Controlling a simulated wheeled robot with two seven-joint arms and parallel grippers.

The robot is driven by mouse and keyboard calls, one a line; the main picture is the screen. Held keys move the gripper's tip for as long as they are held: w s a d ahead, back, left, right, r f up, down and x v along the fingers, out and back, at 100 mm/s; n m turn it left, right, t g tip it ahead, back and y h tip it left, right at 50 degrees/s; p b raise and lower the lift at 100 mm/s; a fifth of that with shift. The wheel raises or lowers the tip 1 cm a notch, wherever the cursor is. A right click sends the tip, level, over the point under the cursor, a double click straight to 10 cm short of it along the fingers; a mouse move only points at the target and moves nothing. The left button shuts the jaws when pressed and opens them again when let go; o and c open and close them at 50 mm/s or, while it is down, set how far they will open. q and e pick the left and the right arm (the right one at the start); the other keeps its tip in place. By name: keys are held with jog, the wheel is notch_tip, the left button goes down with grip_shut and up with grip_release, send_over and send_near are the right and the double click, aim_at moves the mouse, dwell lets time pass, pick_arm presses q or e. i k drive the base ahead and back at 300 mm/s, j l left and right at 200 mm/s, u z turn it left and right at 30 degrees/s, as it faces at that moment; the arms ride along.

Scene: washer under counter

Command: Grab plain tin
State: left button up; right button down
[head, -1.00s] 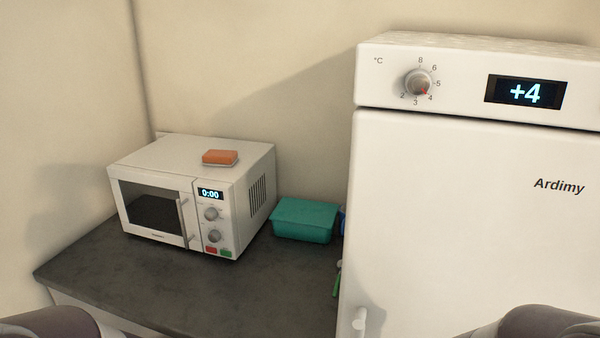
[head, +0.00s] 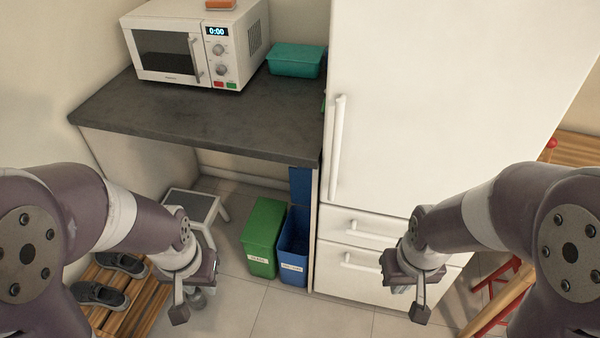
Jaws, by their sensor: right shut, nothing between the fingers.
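I cannot make out a plain tin in the head view. My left gripper (head: 179,311) hangs in front of the counter, above the floor near the grey step stool. I cannot tell whether its fingers are apart. My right gripper (head: 419,312) hangs in front of the fridge's lower drawers and is shut and empty. Neither gripper is seen touching any object.
A microwave (head: 172,42) with an orange sponge-like block on top and a teal box (head: 295,60) stand on the dark counter (head: 195,115). Green (head: 262,237) and blue (head: 293,245) bins and a step stool (head: 190,204) stand below. The fridge (head: 440,110) blocks the right.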

aim_at(196, 298)
jog(key=u, duration=1.2)
jog(key=i+z, duration=0.3)
jog(key=i, duration=0.2)
jog(key=i+j+z, duration=0.2)
jog(key=i+z, duration=0.15)
jog(key=i+j+z, duration=0.3)
jog(key=i, duration=0.25)
